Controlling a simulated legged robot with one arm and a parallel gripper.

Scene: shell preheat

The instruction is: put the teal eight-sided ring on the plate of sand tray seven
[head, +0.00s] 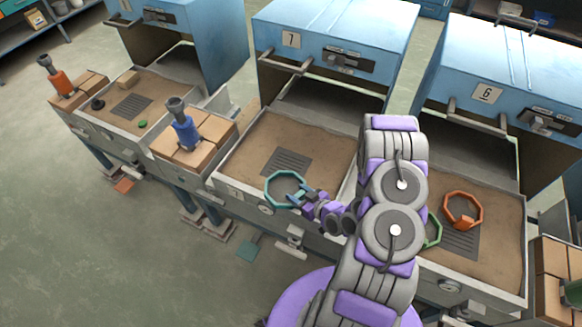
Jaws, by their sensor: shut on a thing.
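The teal eight-sided ring (268,198) is held at its right side by my gripper (304,196). My gripper is shut on it. The ring appears above the front part of sand tray seven (230,158), in front of the cabinet marked 7 (291,40). The dark slotted plate (287,161) of that tray lies just behind the ring in the picture. The ring's near edge overlaps the tray's front rim in the picture. I cannot tell its exact height above the sand.
Tray six at right (512,215) holds an orange ring (462,193) by its plate; a green ring (433,232) is partly hidden behind my arm. A blue-bodied tool (185,132) stands on bricks (216,140) left of tray seven. Another tray (160,87) lies farther left.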

